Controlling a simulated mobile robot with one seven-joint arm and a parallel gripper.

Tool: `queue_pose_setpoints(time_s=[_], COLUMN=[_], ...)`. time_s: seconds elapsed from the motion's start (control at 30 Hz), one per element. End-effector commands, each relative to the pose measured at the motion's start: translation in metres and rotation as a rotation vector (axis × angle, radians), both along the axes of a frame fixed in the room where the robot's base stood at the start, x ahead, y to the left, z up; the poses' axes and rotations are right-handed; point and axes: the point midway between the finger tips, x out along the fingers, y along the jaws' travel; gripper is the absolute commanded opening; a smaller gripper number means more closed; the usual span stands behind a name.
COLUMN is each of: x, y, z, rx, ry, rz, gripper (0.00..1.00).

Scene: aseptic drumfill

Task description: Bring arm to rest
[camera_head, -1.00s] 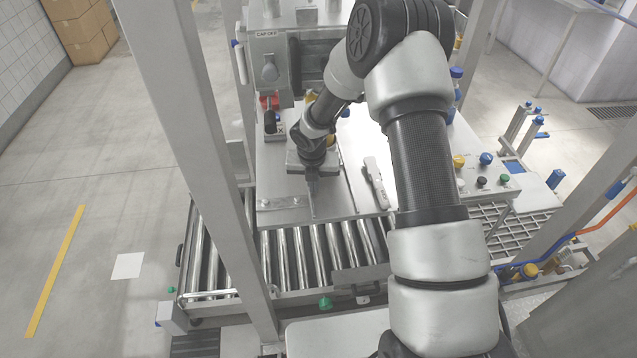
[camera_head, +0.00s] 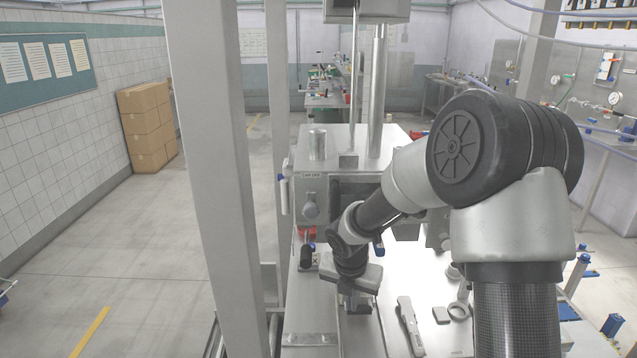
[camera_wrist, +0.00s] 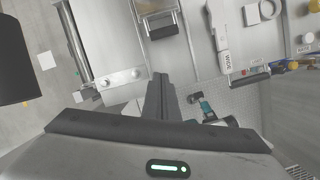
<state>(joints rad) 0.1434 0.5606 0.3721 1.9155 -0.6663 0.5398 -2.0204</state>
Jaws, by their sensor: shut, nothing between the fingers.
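My gripper (camera_head: 358,305) hangs over the steel work surface (camera_head: 378,343) of the machine, left of a white handheld tool (camera_head: 409,325). In the wrist view its two dark fingers (camera_wrist: 160,92) lie together with nothing between them. My arm is bent, with its elbow high at the right of the head view. The fingertips look clear of the tool. Their height above the surface is hard to judge.
A box marked "CAP OFF" (camera_head: 312,205) stands just behind my gripper. A tall grey post (camera_head: 215,150) rises at the left. A ring-shaped part (camera_head: 458,311) lies right of the tool. Cardboard boxes (camera_head: 148,128) stand far left, with open floor before them.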

Motion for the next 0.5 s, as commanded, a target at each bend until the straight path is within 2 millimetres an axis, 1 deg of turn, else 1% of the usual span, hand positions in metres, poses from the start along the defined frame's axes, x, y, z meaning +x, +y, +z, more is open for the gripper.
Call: queue_pose_setpoints(time_s=[0.03, 0.07, 0.1, 0.17, 0.2, 0.27, 0.3, 0.37, 0.4, 0.47, 0.5], x=[-0.006, -0.012, -0.022, -0.039, -0.052, -0.073, -0.088, -0.111, -0.127, -0.152, -0.168], y=[-0.008, -0.014, -0.022, -0.032, -0.038, -0.047, -0.051, -0.057, -0.060, -0.063, -0.064], z=[0.029, 0.044, 0.065, 0.096, 0.115, 0.141, 0.158, 0.180, 0.193, 0.210, 0.219], rx=[0.007, 0.018, 0.037, 0.077, 0.109, 0.168, 0.212, 0.289, 0.346, 0.438, 0.506], ry=[-0.033, -0.053, -0.079, -0.122, -0.153, -0.197, -0.225, -0.266, -0.289, -0.315, -0.326], rz=[-0.114, -0.200, -0.327, -0.528, -0.663, -0.867, -1.001, -1.200, -1.334, -1.532, -1.662], gripper=[0.00, 0.00, 0.00, 0.00, 0.00, 0.00, 0.00, 0.00, 0.00, 0.00, 0.00])
